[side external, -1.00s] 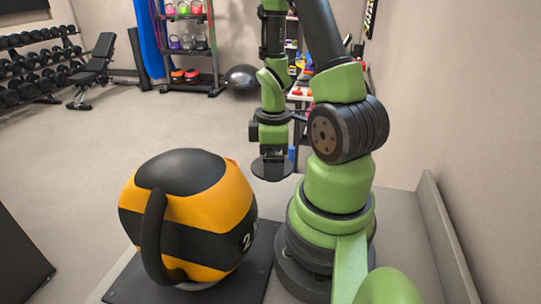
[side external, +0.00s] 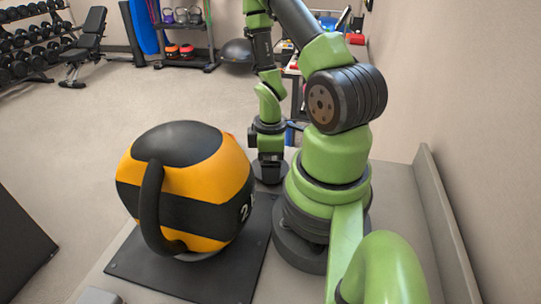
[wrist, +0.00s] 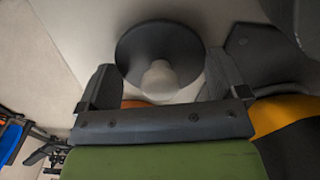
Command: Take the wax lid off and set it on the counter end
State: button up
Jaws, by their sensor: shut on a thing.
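The lid is a dark round disc with a pale, translucent knob. In the wrist view the lid (wrist: 143,45) lies beyond my fingers with its knob between them. My gripper (wrist: 163,82) is shut on the lid by this knob. In the side view my gripper (side external: 270,165) points down behind the ball, and the lid (side external: 268,178) shows just under it, low over the far part of the grey counter (side external: 100,275). The ball hides part of the lid's left side. I cannot tell whether the lid touches the counter.
A black and yellow ball (side external: 212,175) with a handle sits on a dark mat (side external: 190,285), close to the left of my base. A raised edge (side external: 440,200) runs along the counter's right side. A grey object (side external: 98,296) shows at the lower left.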

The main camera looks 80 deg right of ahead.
jog(key=shift+f, duration=0.45)
jog(key=o, duration=0.8)
jog(key=shift+r, duration=0.1)
notch_tip(320, 180, up, 9)
jog(key=shift+f, duration=0.1)
dwell(0.3)
